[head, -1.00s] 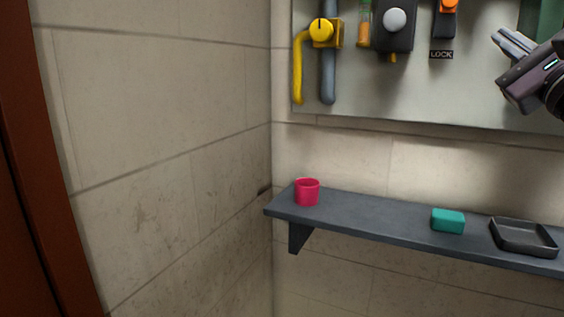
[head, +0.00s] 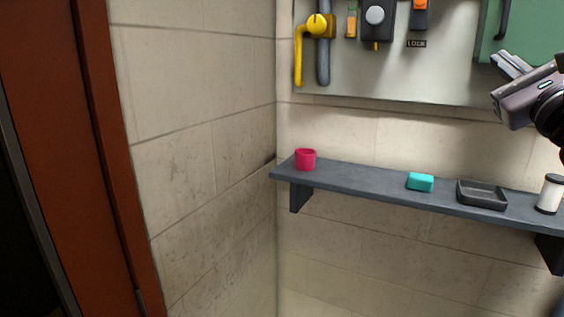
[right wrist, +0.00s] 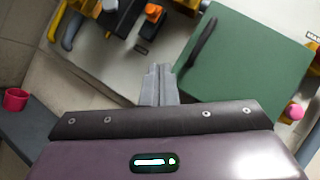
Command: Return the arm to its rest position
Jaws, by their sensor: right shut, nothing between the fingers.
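My right gripper (head: 511,64) is at the upper right of the head view, in front of the wall panel and above the shelf. Its fingers are shut with nothing between them. In the right wrist view the closed fingers (right wrist: 158,84) point toward the panel, beside a green board (right wrist: 246,62) with a dark handle. My left gripper is not in view.
A grey shelf (head: 356,184) holds a red cup (head: 305,159), a teal block (head: 420,182), a black tray (head: 482,195) and a white cylinder with dark ends (head: 550,194). The panel (head: 440,75) carries a yellow valve (head: 318,26). A brown door frame (head: 110,150) stands left.

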